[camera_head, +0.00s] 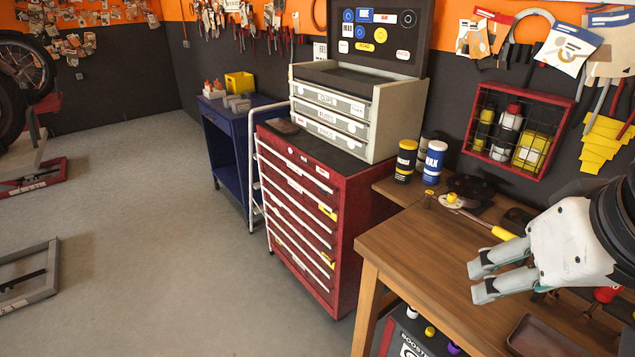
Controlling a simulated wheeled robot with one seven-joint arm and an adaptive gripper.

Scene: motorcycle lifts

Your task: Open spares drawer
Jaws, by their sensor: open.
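A small grey chest (390,125) with three stacked drawers stands on the red tool cabinet. Its top drawer (330,99) has a label that looks like "CLIPS". The labels on the middle drawer (328,118) and bottom drawer (325,136) are too small to read surely, so I cannot tell which is the spares drawer. All three drawers look shut. The red cabinet (350,235) below has several shut drawers with pale handles and small stickers. My gripper (476,282) is open and empty, over the wooden bench at the right, well apart from both drawer units.
The wooden bench (415,255) adjoins the red cabinet's right side and carries bottles and tools. A white side rail (256,180) stands at the cabinet's left, beside a blue cart (227,145). A red wire basket (520,132) hangs above the bench. The grey floor (170,260) in front is clear.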

